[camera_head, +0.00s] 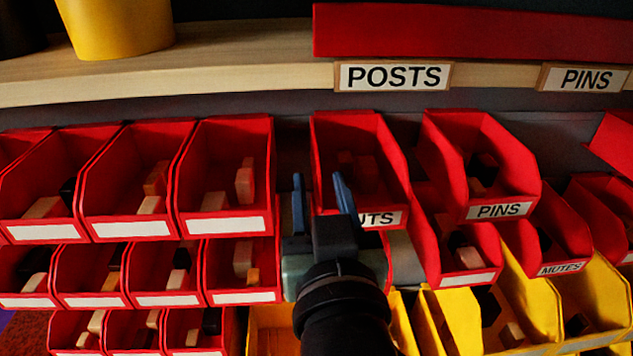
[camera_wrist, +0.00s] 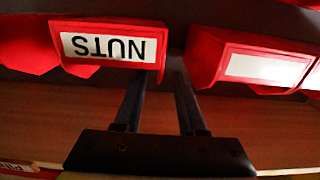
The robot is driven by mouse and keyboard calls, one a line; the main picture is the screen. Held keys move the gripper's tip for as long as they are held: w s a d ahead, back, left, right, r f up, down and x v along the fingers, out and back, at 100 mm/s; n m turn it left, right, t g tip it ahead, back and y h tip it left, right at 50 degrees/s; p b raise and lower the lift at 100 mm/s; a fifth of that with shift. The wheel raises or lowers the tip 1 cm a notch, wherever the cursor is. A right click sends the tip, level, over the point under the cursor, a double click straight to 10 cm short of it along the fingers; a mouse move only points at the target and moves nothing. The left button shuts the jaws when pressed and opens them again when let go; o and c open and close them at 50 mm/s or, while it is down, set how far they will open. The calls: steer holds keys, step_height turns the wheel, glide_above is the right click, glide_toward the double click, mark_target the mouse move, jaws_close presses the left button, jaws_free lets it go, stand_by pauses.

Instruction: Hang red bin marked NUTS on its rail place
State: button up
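The red NUTS bin (camera_head: 340,140) sits in the upper row, below the POSTS sign, at about the height of its neighbours. Its back is too dark to tell how it meets the rail. My gripper (camera_head: 320,184) is in front of the bin's left front corner, with its two fingers apart. The corner shows between the fingertips; I cannot tell whether either finger touches it. My gripper hides the start of the label in the head view. In the wrist view the whole NUTS label (camera_wrist: 104,46) shows upside down, beside my gripper (camera_wrist: 163,76).
Red bins (camera_head: 224,160) stand left of a narrow gap. A red PINS bin (camera_head: 447,150) stands right of the NUTS bin. More red bins and yellow bins (camera_head: 590,295) hang below. A wooden shelf (camera_head: 240,50) with a yellow container (camera_head: 115,25) is above.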

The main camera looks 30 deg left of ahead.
mark_target(316, 161)
steer(key=shift+w+a+f+b, duration=0.15)
steer(key=shift+w+a+b, duration=0.1)
steer(key=shift+b, duration=0.75)
steer(key=p+x, duration=0.1)
steer(key=x, duration=0.1)
steer(key=p+x, duration=0.1)
steer(key=shift+w+a+r, duration=0.2)
steer(key=shift+w+r, duration=0.15)
steer(key=shift+r, duration=0.05)
steer(key=shift+w+a+f+p, duration=0.15)
steer(key=shift+w+a+p, duration=0.2)
steer(key=shift+w, duration=0.25)
steer(key=shift+c, duration=0.3)
jaws_close()
stand_by(1.4)
